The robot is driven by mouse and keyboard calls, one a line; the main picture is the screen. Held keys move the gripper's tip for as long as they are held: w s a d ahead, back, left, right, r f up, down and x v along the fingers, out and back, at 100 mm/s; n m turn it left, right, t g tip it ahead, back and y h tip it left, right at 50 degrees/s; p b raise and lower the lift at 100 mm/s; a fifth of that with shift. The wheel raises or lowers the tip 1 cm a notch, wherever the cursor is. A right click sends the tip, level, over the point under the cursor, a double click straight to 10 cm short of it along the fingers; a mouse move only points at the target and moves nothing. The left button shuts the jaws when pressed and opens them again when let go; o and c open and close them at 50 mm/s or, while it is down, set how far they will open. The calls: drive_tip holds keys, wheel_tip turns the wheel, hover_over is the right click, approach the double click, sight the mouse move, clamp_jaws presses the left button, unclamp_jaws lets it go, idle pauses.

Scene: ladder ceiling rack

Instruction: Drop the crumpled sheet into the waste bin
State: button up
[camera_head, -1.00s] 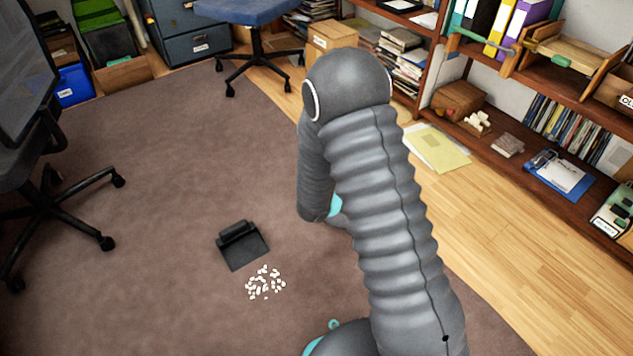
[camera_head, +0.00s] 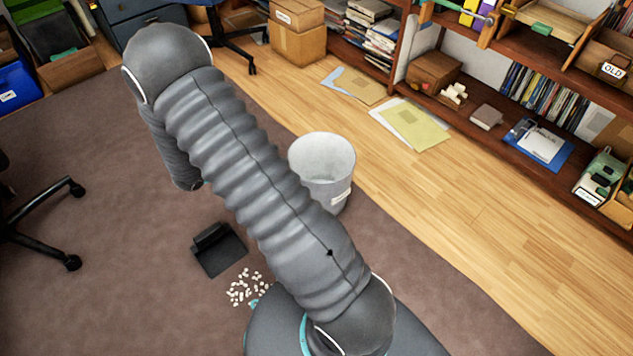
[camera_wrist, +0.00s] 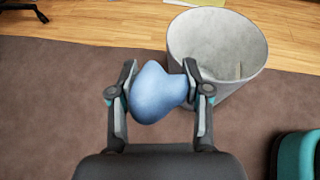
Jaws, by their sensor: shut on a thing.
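The crumpled sheet (camera_wrist: 157,94) is a smooth-looking blue lump in the wrist view. My gripper (camera_wrist: 160,92) is shut on it, one finger on each side. The waste bin (camera_wrist: 255,52) is a pale grey open cylinder just beyond and to the right of the sheet in that view. The sheet overlaps the bin's left edge in the picture. In the head view the bin (camera_head: 337,190) stands upright right of my arm, which hides part of its left side. My gripper and the sheet are hidden behind my arm there.
A black dustpan (camera_head: 219,252) and several white bits (camera_head: 245,288) lie on the brown carpet (camera_head: 75,285). Papers (camera_head: 412,126) lie on the wood floor beyond the bin. Shelves (camera_head: 480,128) line the right; a wheeled chair (camera_head: 45,228) is at the left.

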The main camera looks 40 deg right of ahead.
drive_tip(key=s+d+f+m+g+y, duration=0.1)
drive_tip(key=s+d+m+g, duration=0.25)
drive_tip(key=d, duration=0.35)
drive_tip(key=s+d+f+m+g+b, duration=0.1)
drive_tip(key=s+d+m+g, duration=0.1)
drive_tip(key=d+m+g, duration=0.4)
drive_tip(key=s+d+f+m+g+y, duration=0.1)
drive_tip(key=s+d+g, duration=0.2)
drive_tip(key=d, duration=0.5)
drive_tip(key=shift+t, duration=0.25)
drive_tip(key=f+b, duration=0.4)
drive_tip(key=f, duration=0.1)
drive_tip(key=shift+d+f, duration=0.2)
drive_tip(key=shift+f, duration=0.15)
drive_tip(key=o, duration=1)
drive_tip(key=v, duration=1.2)
drive_tip(key=shift+r, duration=0.1)
